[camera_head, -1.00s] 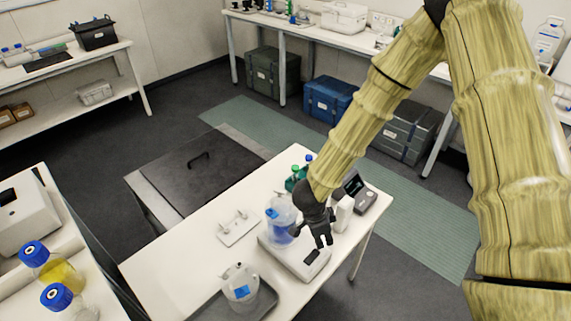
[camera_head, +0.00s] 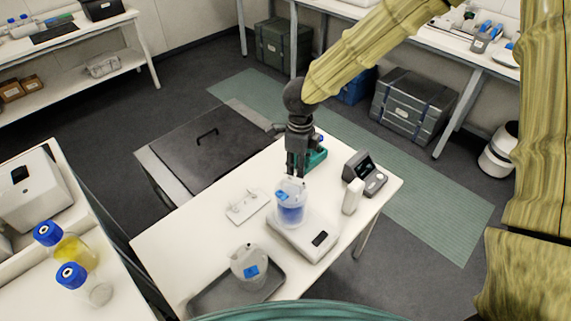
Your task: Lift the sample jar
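A clear jar with blue contents (camera_head: 291,208) stands upright on a white flat device with a dark display (camera_head: 312,238), on the white table. A second clear jar with a blue label (camera_head: 246,268) stands in a grey tray (camera_head: 214,294) at the table's near end. Which one is the sample jar is not marked. My gripper (camera_head: 297,172) points down at the top of the blue-filled jar, its fingertips overlapping the jar's rim in this view. I cannot tell whether they touch it, or how far apart the fingers are.
A white bottle (camera_head: 353,196) and a grey instrument with a screen (camera_head: 368,172) stand right of the jar. A teal rack (camera_head: 316,157) is behind my gripper. A small white stand (camera_head: 247,205) lies to the left.

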